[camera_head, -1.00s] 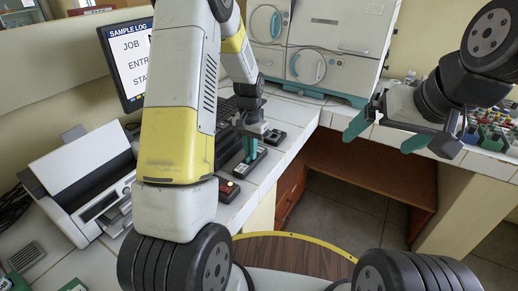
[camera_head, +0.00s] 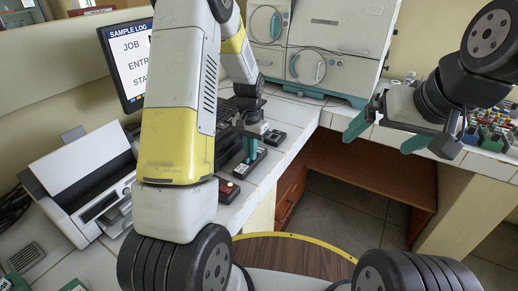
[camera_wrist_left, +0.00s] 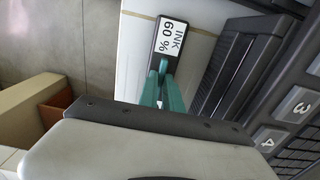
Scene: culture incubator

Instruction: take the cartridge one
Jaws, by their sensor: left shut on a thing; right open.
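The cartridge is a dark, narrow block with a white label reading "INK 60 %" in the left wrist view (camera_wrist_left: 170,40). In the head view the dark cartridge (camera_head: 244,168) is at the counter's right part, below my left gripper. My left gripper (camera_head: 250,151) points down with its teal fingers shut on the cartridge; the fingers also show in the left wrist view (camera_wrist_left: 161,84). I cannot tell whether the cartridge touches the counter. My right gripper (camera_head: 384,133) is open and empty, out over the floor gap.
A white printer (camera_head: 82,180) stands on the left counter. A monitor (camera_head: 128,65) and a dark keyboard (camera_wrist_left: 228,65) are close by. A small dark block (camera_head: 274,137) and a red-buttoned box (camera_head: 228,190) flank the cartridge. A white incubator (camera_head: 325,45) stands behind.

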